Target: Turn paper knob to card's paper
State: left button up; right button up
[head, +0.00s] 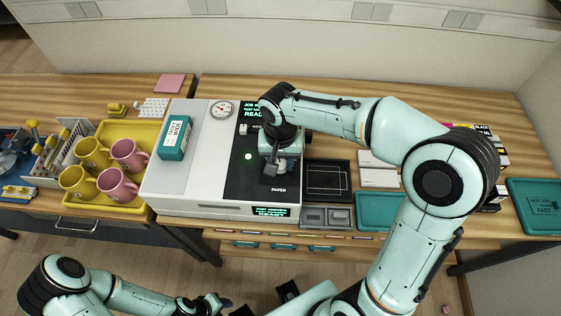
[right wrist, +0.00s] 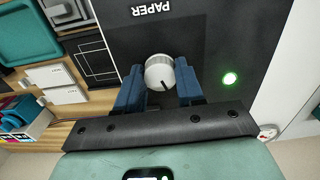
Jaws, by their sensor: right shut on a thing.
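The paper knob (right wrist: 159,72) is a white, ridged round knob with a dark pointer line, below the word PAPER on the press's black panel in the right wrist view. The line points toward the bottom of that view, slightly right. My right gripper (right wrist: 160,85) is shut on the knob, one blue finger on each side. In the head view my right gripper (head: 280,163) is over the panel and largely hides the knob. My left gripper (head: 214,304) is low in the head view, away from the press.
The white press (head: 190,185) has a gauge (head: 221,110) and a lit green light (head: 248,156). A teal box (head: 175,138) stands on it. A yellow tray (head: 120,205) with pink and yellow mugs is left. A dark tray (head: 327,180) and white boxes (head: 379,178) are right.

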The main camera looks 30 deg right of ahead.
pick_arm(q)
jog(key=shift+s+f+b, duration=0.3)
jog(key=shift+f+b, duration=0.05)
jog(key=shift+f, duration=0.15)
pick_arm(e)
jog(key=shift+m, duration=1.7)
jog(key=o, duration=1)
jog(key=shift+o, duration=0.2)
jog(key=shift+r, duration=0.15)
pick_arm(q)
jog(key=shift+w+r+p, duration=0.4)
jog(key=shift+r+p, duration=0.1)
jog(key=shift+r, duration=0.15)
jog(key=shift+w+r+p, duration=0.4)
jog(key=shift+r+p, duration=0.1)
jog(key=shift+r, duration=0.1)
pick_arm(e)
notch_tip(320, 180, up, 13)
